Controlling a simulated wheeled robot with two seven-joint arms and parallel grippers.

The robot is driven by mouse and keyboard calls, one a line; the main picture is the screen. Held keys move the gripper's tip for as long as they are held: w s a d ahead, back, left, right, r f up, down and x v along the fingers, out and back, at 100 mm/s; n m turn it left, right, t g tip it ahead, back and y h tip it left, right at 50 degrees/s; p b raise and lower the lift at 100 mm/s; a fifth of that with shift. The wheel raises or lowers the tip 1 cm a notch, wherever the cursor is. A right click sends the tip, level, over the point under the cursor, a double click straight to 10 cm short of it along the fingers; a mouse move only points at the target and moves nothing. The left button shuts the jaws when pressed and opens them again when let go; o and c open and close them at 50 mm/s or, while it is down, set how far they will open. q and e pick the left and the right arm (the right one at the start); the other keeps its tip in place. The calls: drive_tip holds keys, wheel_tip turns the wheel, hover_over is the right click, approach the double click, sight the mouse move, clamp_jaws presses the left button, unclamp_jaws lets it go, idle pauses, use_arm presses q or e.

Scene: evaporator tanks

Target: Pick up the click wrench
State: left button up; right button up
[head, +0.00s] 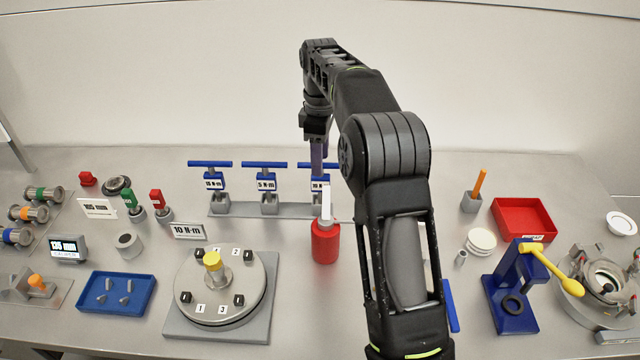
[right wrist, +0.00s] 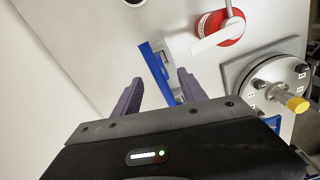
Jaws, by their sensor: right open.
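Three T-shaped wrenches with blue handles stand in a grey rack (head: 225,209) at the back middle. The left wrench (head: 210,164) has a label that seems to read 15 N·m, and the middle wrench (head: 265,164) seems to read 5 N·m. The right wrench (head: 332,165) is partly hidden by my gripper, its label unreadable. My right gripper (head: 318,158) points down over this right wrench. In the right wrist view my open right gripper (right wrist: 160,82) has its purple fingers on either side of the blue handle (right wrist: 152,68), with no clear contact. My left gripper is out of view.
A red can (head: 325,243) with a white upright piece stands in front of the rack. A round plate (head: 245,300) with a yellow knob and a 10 N·m sign (head: 190,231) are front left. A red tray (head: 523,218) is right. My arm hides the table's middle right.

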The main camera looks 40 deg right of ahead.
sight(321, 188)
drive_tip(key=shift+f+b, duration=0.55)
drive_tip(key=shift+f, duration=0.2)
drive_tip(key=shift+f, duration=0.65)
drive_tip(key=shift+f+p, duration=0.5)
drive_tip(key=shift+f, duration=1.45)
clamp_jaws()
